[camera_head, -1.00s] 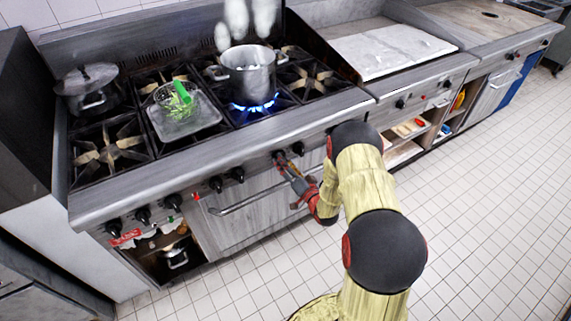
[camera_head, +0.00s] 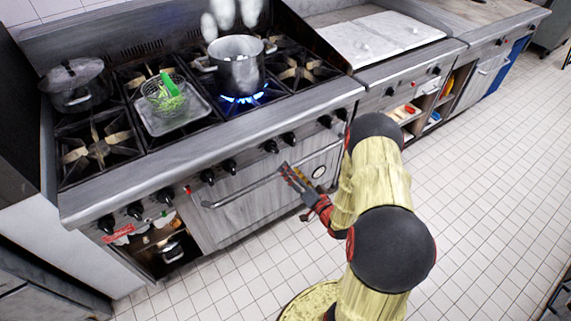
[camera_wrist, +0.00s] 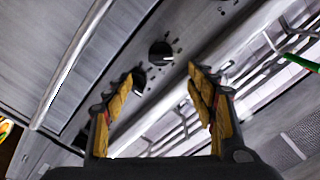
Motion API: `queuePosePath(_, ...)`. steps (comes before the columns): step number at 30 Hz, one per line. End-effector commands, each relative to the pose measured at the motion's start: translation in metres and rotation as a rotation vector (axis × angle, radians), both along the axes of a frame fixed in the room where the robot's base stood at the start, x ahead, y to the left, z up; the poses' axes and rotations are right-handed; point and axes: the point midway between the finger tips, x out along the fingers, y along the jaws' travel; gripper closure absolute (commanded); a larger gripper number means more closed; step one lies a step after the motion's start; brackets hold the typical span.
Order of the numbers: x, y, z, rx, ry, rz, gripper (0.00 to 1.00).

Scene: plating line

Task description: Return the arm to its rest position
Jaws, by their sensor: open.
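My gripper (camera_head: 288,171) is in front of the stove's oven door, just below the row of black knobs. It is apart from the knobs and holds nothing. In the wrist view my gripper (camera_wrist: 165,85) shows its two fingers spread wide, with a black knob (camera_wrist: 160,54) and the stove's front panel beyond them. My arm (camera_head: 378,190) reaches from the lower right toward the stove. On the stove, a steel pot (camera_head: 241,66) stands over a lit blue burner flame (camera_head: 243,98).
A lidded pot (camera_head: 74,86) stands at the left. The oven handle (camera_head: 240,190) juts out near my gripper. The tiled floor (camera_head: 480,200) at the right is clear.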

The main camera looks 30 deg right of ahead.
Motion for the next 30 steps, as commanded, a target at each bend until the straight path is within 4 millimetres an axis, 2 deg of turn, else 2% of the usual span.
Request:
queuePosePath(6,-0.013,0.000,0.000,0.001,-0.001,-0.001,0.43)
queuePosePath(23,-0.013,0.000,0.000,-0.013,0.000,0.001,0.43)
queuePosePath(26,-0.014,0.000,-0.019,-0.057,0.069,0.003,0.43)
queuePosePath(29,-0.021,-0.003,-0.059,-0.116,0.219,-0.005,0.43)
queuePosePath(30,-0.030,-0.004,-0.081,-0.138,0.304,-0.010,0.43)
